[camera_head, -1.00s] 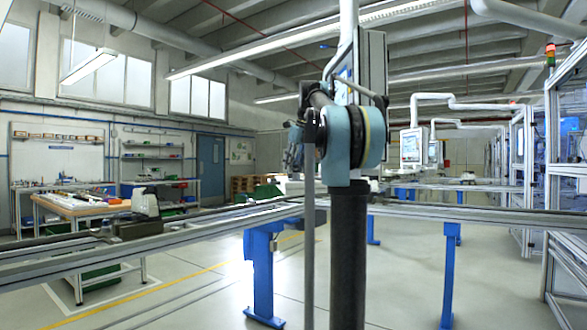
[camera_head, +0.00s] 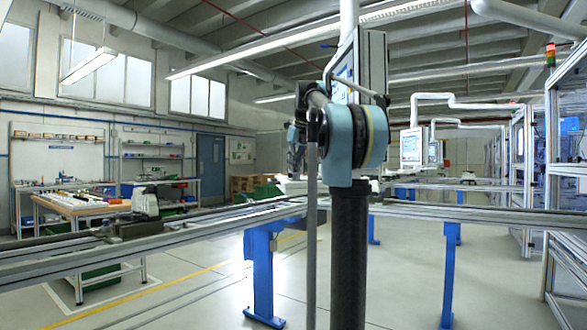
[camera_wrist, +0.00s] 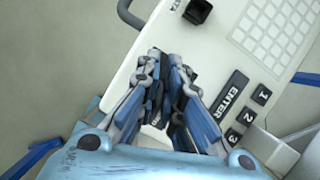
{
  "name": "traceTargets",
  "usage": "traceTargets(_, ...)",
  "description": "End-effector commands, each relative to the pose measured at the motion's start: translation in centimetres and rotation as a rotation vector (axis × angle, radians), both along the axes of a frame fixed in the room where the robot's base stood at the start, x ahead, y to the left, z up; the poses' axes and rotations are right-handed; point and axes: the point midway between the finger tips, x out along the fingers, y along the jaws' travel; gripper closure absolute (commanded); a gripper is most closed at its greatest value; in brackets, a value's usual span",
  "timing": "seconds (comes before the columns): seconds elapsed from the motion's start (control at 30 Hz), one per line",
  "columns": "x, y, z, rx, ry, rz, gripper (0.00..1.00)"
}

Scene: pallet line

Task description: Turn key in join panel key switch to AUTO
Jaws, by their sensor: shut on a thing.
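The join panel (camera_wrist: 140,65) is a pale housing with a keypad, seen close and tilted in the wrist view. In the head view my gripper (camera_head: 296,148) is partly hidden by my arm.
A black square knob (camera_wrist: 197,12) stands out from the panel beyond the fingertips. An ENTER key (camera_wrist: 229,98) and numbered keys (camera_wrist: 263,95) lie to the right. A conveyor rail (camera_head: 190,238) on blue legs crosses in front. A workbench (camera_head: 80,205) stands left.

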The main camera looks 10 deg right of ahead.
Motion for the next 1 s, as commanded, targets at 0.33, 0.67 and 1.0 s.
traceTargets(0.33,0.04,-0.19,-0.04,-0.001,0.001,-0.039,0.9)
traceTargets(0.67,0.03,-0.14,-0.04,0.0,0.0,-0.039,0.69)
traceTargets(1.0,0.03,-0.11,-0.03,0.0,0.0,-0.038,0.49)
